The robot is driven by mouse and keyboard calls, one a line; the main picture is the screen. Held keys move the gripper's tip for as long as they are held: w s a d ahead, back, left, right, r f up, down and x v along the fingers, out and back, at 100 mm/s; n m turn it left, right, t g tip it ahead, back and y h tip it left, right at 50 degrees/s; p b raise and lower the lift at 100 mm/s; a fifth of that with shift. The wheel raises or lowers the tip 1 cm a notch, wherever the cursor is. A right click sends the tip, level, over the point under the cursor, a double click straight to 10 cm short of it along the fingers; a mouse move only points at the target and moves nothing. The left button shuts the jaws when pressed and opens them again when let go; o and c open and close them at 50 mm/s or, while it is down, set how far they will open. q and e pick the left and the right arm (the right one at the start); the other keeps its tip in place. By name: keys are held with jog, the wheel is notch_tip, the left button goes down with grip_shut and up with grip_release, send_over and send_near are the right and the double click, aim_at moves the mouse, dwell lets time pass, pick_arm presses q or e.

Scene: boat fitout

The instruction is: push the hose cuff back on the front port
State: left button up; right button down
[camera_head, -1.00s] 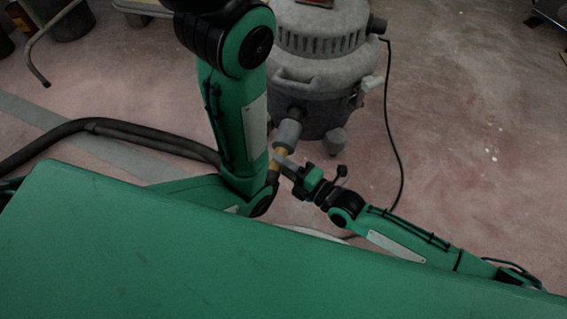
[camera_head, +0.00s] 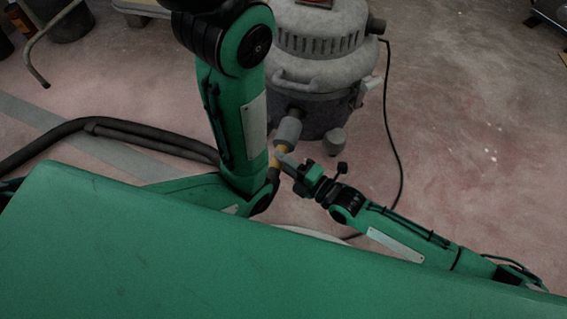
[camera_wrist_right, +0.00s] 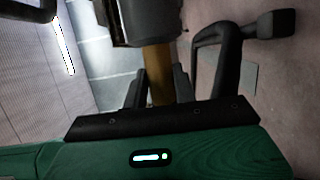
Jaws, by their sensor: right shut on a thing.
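The grey shop vacuum (camera_head: 318,60) stands on the floor, and its dark front port (camera_head: 296,114) points down and left. The grey hose cuff (camera_head: 288,131) is in line with the port and appears to meet its outer end; I cannot tell how deep they overlap. A tan sleeve (camera_head: 280,153) continues below the cuff. My right gripper (camera_head: 282,161) is shut on the tan sleeve. In the right wrist view, the tan sleeve (camera_wrist_right: 158,75) sits between the two dark fingers, with the grey cuff (camera_wrist_right: 150,20) just beyond them. My left gripper is not in view.
A black hose (camera_head: 110,126) lies across the floor at left and passes behind my green arm. A thin black cable (camera_head: 390,130) runs down from the vacuum's right side. My green body fills the lower foreground.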

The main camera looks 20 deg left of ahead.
aim_at(289, 149)
jog(key=shift+w, duration=0.55)
jog(key=shift+w+b, duration=0.6)
jog(key=shift+w, duration=0.65)
jog(key=shift+w+d+b, duration=0.1)
jog(key=shift+w+b, duration=0.1)
jog(key=shift+b, duration=0.15)
jog(key=shift+w+r, duration=0.1)
jog(key=shift+w, duration=0.05)
jog(key=shift+w, duration=0.1)
jog(key=c, duration=1.1)
grip_release()
jog(key=shift+o, duration=0.3)
